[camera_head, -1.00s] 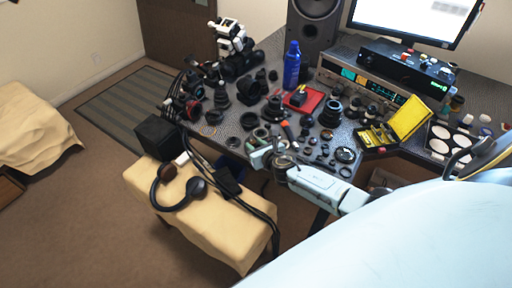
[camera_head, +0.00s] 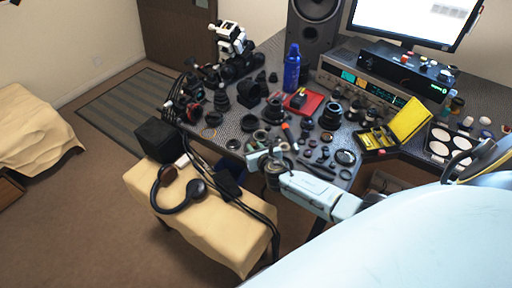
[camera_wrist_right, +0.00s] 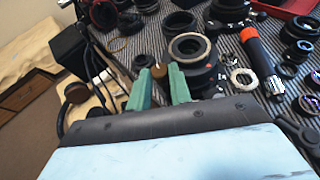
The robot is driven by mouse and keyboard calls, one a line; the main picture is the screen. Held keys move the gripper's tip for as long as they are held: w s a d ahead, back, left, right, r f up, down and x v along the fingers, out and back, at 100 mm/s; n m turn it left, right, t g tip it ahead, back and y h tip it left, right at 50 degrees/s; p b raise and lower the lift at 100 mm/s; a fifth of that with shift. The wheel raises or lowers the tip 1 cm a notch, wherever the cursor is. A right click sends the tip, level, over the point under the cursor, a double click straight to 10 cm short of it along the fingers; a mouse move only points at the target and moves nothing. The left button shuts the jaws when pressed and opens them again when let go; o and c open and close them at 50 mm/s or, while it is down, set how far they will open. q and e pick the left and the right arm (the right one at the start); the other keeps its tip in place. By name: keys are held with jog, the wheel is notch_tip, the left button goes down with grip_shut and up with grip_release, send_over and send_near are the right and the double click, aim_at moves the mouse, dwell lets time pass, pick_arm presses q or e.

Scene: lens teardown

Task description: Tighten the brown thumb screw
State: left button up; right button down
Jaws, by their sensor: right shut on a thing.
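The brown thumb screw (camera_wrist_right: 159,71) shows as a small brown round head between the fingertips in the right wrist view. My right gripper (camera_wrist_right: 159,84) has its two green fingers closed on it from both sides. A ring-shaped lens part (camera_wrist_right: 189,47) with a brown and silver rim lies just right of the fingers; I cannot tell whether the screw touches it. In the head view my right gripper (camera_head: 262,158) is over the front edge of the desk, and the screw is too small to make out. My left gripper is not in view.
The dark desk (camera_head: 232,122) is crowded with lens parts. A red tray (camera_head: 304,101), a blue bottle (camera_head: 291,68) and a yellow case (camera_head: 408,119) stand farther back. A cloth-covered bench (camera_head: 215,220) stands in front.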

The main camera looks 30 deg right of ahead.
jog(key=shift+w+a+m+h, duration=0.1)
jog(key=shift+a+m+h, duration=0.2)
jog(key=shift+m+h, duration=0.6)
jog(key=shift+w+a+m+g+h, duration=0.1)
jog(key=shift+a+m+g+h, duration=0.1)
jog(key=shift+m+g+h, duration=0.8)
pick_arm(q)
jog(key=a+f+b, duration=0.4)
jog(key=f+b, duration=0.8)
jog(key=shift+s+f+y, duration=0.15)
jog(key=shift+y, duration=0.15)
pick_arm(e)
jog(key=m+g+h, duration=0.2)
jog(key=m+g, duration=0.1)
jog(key=w+m+g+h, duration=0.1)
jog(key=m+g+h, duration=0.1)
jog(key=m+g, duration=0.1)
jog(key=a+m+g+h, duration=0.1)
jog(key=m+g+h, duration=0.1)
jog(key=m+g, duration=0.1)
jog(key=shift+w+m+g+h, duration=0.3)
jog(key=shift+w+m, duration=0.1)
jog(key=shift+m, duration=0.3)
